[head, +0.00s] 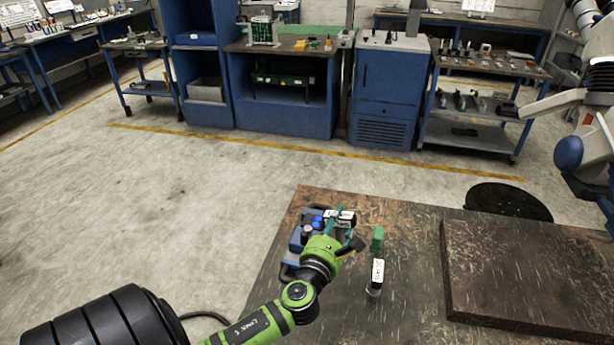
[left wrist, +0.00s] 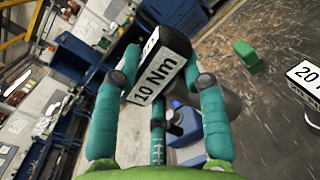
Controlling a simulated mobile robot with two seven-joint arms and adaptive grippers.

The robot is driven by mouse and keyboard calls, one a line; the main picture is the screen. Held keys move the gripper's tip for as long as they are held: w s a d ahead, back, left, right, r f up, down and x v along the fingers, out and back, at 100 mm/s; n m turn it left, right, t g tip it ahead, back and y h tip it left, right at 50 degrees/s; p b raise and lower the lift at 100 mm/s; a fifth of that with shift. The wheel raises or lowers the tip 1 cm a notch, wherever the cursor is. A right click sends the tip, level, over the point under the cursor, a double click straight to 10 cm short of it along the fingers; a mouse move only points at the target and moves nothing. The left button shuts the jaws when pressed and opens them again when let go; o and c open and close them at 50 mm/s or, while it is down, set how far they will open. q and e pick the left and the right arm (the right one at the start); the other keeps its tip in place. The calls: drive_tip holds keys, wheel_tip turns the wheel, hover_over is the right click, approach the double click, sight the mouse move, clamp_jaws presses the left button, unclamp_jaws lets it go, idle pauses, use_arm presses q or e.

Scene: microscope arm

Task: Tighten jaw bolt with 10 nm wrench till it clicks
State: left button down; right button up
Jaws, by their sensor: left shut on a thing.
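The 10 Nm wrench, with its black and white labelled head (left wrist: 160,68), is between the two teal fingers of my left gripper (left wrist: 162,80) in the left wrist view. The left gripper is shut on it. In the head view, my left gripper (head: 345,241) is over the near-left part of the table, beside a blue device (head: 296,240) with dark handles. The wrench's white label (head: 341,216) shows just beyond the fingers. The jaw bolt cannot be made out; the gripper and wrench cover part of the device. My right gripper is not in view.
A 20 Nm wrench (head: 377,274) stands on the table right of my left gripper, with a green block (head: 377,238) behind it. A thick dark slab (head: 530,275) lies on the right. A white and blue arm (head: 575,150) stands at the far right.

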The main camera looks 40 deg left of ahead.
use_arm(q)
drive_tip(key=w+a+r+g+y+p, duration=0.1)
drive_tip(key=a+y, duration=0.1)
drive_tip(key=a, duration=0.4)
drive_tip(key=w+a+r+g+y+p, duration=0.1)
drive_tip(key=w+a+r+y+p, duration=0.1)
drive_tip(key=a, duration=0.5)
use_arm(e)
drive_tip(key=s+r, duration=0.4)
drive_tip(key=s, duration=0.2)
use_arm(q)
drive_tip(key=shift+n, duration=0.4)
wheel_tip(320, 180, down, 6)
drive_tip(key=b, duration=0.4)
drive_tip(key=shift+s+d+r, duration=0.1)
drive_tip(key=shift+d, duration=0.05)
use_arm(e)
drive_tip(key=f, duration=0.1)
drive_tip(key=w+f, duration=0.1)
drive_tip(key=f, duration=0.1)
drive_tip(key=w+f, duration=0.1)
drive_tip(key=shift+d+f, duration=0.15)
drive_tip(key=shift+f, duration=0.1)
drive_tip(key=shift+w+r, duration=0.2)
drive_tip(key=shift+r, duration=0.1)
use_arm(q)
drive_tip(key=shift+f+b, duration=1.25)
drive_tip(key=shift+f, duration=0.3)
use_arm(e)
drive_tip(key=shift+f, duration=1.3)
